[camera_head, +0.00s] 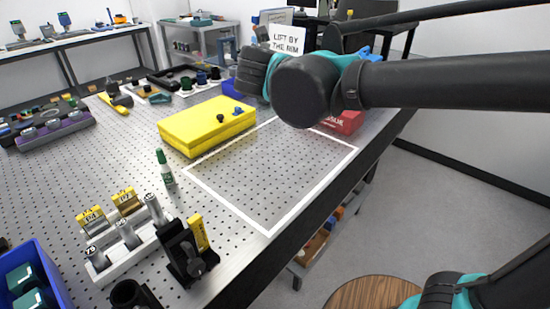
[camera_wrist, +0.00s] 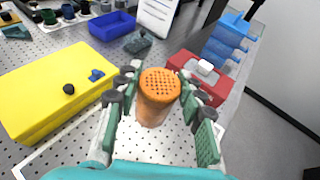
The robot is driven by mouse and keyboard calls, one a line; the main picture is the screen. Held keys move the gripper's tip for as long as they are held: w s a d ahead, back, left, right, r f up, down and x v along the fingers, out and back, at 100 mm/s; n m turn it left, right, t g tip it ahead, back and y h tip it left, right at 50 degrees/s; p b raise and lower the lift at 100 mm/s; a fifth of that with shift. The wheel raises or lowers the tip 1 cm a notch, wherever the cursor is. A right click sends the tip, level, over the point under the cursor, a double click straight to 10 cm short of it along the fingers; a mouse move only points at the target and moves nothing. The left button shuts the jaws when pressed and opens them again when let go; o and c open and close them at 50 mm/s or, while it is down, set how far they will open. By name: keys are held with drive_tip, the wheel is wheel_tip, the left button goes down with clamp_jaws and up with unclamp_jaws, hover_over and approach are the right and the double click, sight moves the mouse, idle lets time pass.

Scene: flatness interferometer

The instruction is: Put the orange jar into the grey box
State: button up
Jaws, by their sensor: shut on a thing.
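The orange jar (camera_wrist: 158,85), with a perforated round lid, is upright between the two green-padded fingers of my gripper (camera_wrist: 160,100) in the wrist view. The gripper is shut on it. Its lower part is partly hidden, and I cannot tell whether its base touches the table. In the head view my arm hides the jar and the fingers. I cannot make out a grey box for certain in either view; a small grey-green object (camera_wrist: 138,42) lies beyond the jar in the wrist view.
A yellow case (camera_head: 207,125) lies left of a white-outlined, mostly bare area (camera_head: 265,175) of the perforated table. A red box (camera_head: 346,122), a sign (camera_head: 287,39) and a blue bin (camera_wrist: 112,26) are near my gripper. Racks and a green-capped bottle (camera_head: 165,168) stand in front.

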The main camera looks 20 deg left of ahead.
drive_tip(key=shift+s+a+f, duration=0.15)
drive_tip(key=shift+s+f, duration=0.05)
drive_tip(key=shift+f, duration=0.2)
wheel_tip(320, 180, down, 19)
drive_tip(key=shift+f, duration=0.1)
idle(0.4)
drive_tip(key=o, duration=1.2)
drive_tip(key=shift+f, duration=0.1)
drive_tip(key=v, duration=1.2)
drive_tip(key=shift+w, duration=0.1)
